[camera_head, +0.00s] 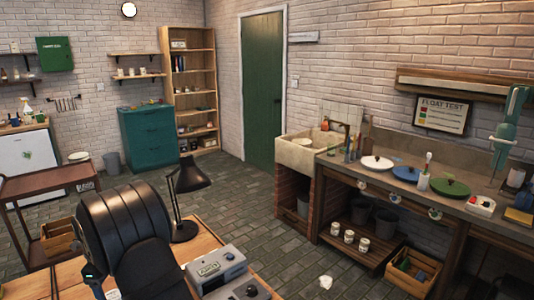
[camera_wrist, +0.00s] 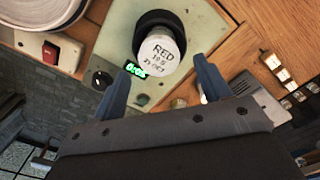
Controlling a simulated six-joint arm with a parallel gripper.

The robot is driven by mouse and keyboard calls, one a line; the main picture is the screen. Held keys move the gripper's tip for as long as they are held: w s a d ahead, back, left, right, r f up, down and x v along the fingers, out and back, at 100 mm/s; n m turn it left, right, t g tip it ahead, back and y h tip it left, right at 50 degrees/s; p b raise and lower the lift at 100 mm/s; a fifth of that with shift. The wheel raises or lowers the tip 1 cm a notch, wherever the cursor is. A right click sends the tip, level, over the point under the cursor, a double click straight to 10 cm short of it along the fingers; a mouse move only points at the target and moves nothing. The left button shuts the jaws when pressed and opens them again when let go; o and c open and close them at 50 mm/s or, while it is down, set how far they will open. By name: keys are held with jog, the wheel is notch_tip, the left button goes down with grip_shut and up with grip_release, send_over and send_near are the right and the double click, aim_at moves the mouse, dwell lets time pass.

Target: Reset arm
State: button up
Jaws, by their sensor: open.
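My gripper (camera_wrist: 162,68) shows in the wrist view with its two dark fingers spread apart and nothing held between them. Beyond the fingertips is a white round jar or cap (camera_wrist: 160,52) with black writing that reads RED and a date. It sits against a black round part on a pale green panel (camera_wrist: 115,45). The panel has a lit green display (camera_wrist: 135,70) and a dark knob (camera_wrist: 102,80). I cannot tell whether the fingertips touch anything. The gripper's fingers cannot be made out in the head view.
In the head view, a grey device (camera_head: 218,268) and a black desk lamp (camera_head: 188,185) stand on the wooden desk. A workbench at right holds white, blue and green plates (camera_head: 450,187) beside a stone sink (camera_head: 305,152). The middle of the floor (camera_head: 250,208) is mostly clear.

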notch_tip(320, 180, up, 7)
notch_tip(320, 180, down, 12)
jog(key=shift+r, duration=0.25)
notch_tip(320, 180, up, 4)
jog(key=shift+f, duration=0.1)
jog(key=w+d+r, duration=0.5)
jog(key=d+r, duration=0.2)
jog(key=d, duration=0.4)
jog(key=w+a+f, duration=0.3)
jog(key=w+f, duration=0.4)
jog(key=w, duration=0.5)
jog(key=shift+m, duration=0.4)
jog(key=f, duration=0.8)
jog(key=shift+a+f, duration=0.2)
jog(key=shift+f, duration=0.85)
jog(key=shift+o, duration=0.2)
